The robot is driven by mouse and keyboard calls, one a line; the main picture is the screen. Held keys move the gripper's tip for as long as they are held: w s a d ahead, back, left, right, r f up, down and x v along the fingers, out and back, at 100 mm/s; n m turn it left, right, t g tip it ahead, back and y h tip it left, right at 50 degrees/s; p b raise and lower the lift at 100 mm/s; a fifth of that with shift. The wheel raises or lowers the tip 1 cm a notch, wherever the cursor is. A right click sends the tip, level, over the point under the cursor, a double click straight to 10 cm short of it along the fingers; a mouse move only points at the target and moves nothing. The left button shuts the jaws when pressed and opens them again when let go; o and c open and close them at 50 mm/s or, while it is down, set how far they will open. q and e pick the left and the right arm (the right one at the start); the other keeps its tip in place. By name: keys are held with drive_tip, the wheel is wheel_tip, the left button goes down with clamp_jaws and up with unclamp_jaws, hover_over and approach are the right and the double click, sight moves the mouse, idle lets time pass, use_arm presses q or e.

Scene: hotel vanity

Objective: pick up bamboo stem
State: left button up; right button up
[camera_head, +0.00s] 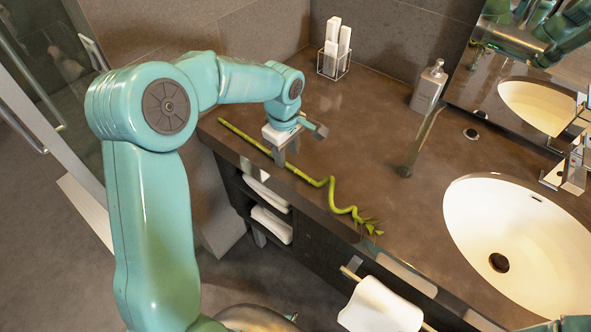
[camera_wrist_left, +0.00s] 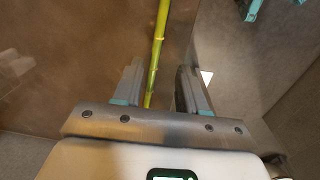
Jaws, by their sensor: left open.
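The bamboo stem (camera_head: 314,181) is thin and green, straight at the far left end and wavy toward a leafy tip. It lies along the front edge of the brown counter (camera_head: 380,130). My left gripper (camera_head: 280,154) is over its straight part, pointing down. In the left wrist view my gripper (camera_wrist_left: 162,90) is open, and the stem (camera_wrist_left: 157,48) runs between its two fingers, nearer the left one. The gap to the stem in height is hard to tell. My right gripper is not in view.
A soap dispenser (camera_head: 428,86) and a wire holder with white rolls (camera_head: 334,62) stand at the back. A white towel (camera_head: 378,308) hangs below the front edge.

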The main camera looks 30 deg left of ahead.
sight(290, 165)
use_arm(q)
drive_tip(key=f, duration=0.2)
drive_tip(key=w+f+p, duration=0.1)
drive_tip(key=f, duration=0.1)
drive_tip(key=shift+f, duration=0.15)
drive_tip(key=shift+s+f, duration=0.15)
drive_tip(key=shift+f, duration=0.1)
clamp_jaws()
drive_tip(key=shift+r, duration=0.15)
